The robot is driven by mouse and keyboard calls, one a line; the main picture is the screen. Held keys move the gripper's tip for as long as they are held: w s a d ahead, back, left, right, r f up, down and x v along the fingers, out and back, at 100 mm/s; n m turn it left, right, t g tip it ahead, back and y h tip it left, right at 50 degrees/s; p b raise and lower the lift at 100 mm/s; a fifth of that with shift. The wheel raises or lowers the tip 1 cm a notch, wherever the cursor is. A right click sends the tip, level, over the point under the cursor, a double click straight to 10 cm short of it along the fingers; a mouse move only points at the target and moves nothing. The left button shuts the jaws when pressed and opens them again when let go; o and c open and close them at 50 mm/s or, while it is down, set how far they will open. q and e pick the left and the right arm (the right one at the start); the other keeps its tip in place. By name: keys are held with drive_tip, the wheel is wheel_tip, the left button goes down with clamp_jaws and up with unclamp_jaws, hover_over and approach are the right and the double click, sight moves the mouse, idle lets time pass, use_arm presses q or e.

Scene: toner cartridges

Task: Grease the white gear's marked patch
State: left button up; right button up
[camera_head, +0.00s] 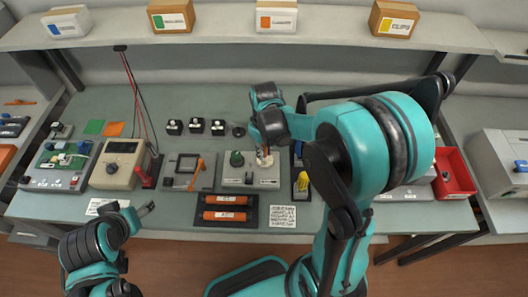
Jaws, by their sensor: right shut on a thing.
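My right gripper (262,147) points down over a light grey unit (236,182) near the middle of the bench. It is shut on a small tan and white tool (264,161), mostly hidden by the fingers, whose lower end is at or just above the unit. I cannot tell whether it touches. A dark green round part (237,158) sits on the unit's left side. The white gear and its marked patch cannot be made out; the gripper covers that area. My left gripper (146,209) is low over the bench's front edge, away from the unit; its finger opening is unclear.
A black tray (253,212) with orange-ended cartridges lies in front of the unit, beside a printed card (282,216). A tester (118,164) and a grey device (178,183) stand left. A red bin (453,172) is right. A shelf (220,35) with boxes runs above.

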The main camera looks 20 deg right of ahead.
drive_tip(key=shift+s+a, duration=0.2)
drive_tip(key=shift+s, duration=0.1)
drive_tip(key=shift+w+d, duration=0.25)
drive_tip(key=shift+w, duration=0.05)
drive_tip(key=shift+s+a, duration=0.3)
drive_tip(key=shift+w+d, duration=0.3)
drive_tip(key=shift+s+a, duration=0.3)
drive_tip(key=shift+w+d, duration=0.25)
drive_tip(key=shift+s+a, duration=0.1)
